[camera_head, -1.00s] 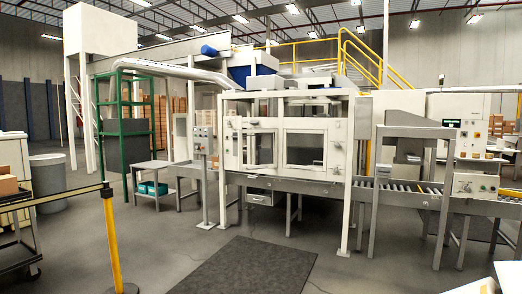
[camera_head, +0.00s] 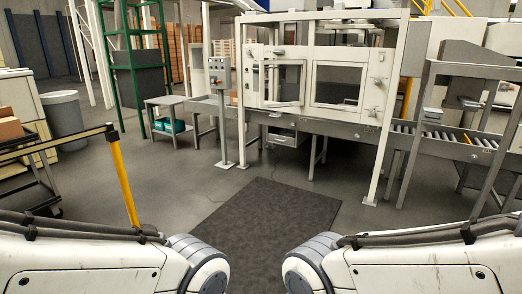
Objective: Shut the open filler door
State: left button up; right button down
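The filler (camera_head: 372,103) is a white framed cabinet at the upper middle, behind the dark floor mat. Its front has two windowed panels side by side. The left windowed panel (camera_head: 300,82) seems to stand at an angle to the front, like an open door, but how far it is swung out is hard to tell. The right windowed panel (camera_head: 338,106) looks flush with the front. My two arms show only as white links along the bottom edge, well short of the filler. Both grippers are out of view.
A dark mat (camera_head: 265,225) lies on clear floor before the filler. A grey control post (camera_head: 222,125) stands left of the filler front. A yellow barrier post (camera_head: 124,180) and dark cart (camera_head: 40,165) are at left. A roller conveyor (camera_head: 450,132) runs off right.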

aim_at(303, 62)
jog(key=z, duration=0.2)
jog(key=i, duration=4.25)
jog(key=u, duration=0.3)
jog(key=i, duration=1.35)
jog(key=u, duration=0.05)
